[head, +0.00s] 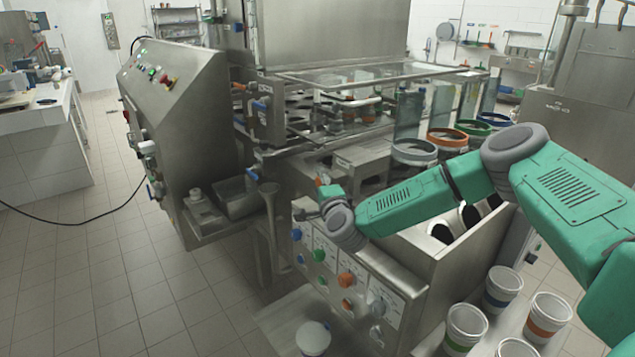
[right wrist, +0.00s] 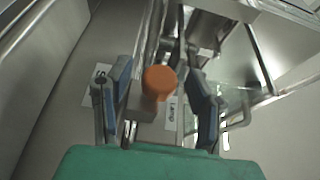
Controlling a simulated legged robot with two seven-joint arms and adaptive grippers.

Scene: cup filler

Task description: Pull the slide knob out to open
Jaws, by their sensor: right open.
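The slide knob (right wrist: 160,80) is an orange round cap on a metal piece. In the right wrist view it lies between the two blue-grey fingers of my right gripper (right wrist: 161,88), with gaps on both sides. The gripper is open and apart from the knob. In the head view my right gripper (head: 327,192) reaches in from the right, at the machine's middle above the front panel. A small orange bit (head: 319,182) shows beside its fingers, and most of the knob is hidden there. My left gripper is not in view.
A front panel (head: 345,275) with blue, green, orange and white knobs lies just below my right gripper. Cups with coloured rims (head: 414,151) stand behind my right arm. Several cups (head: 502,287) stand at the lower right.

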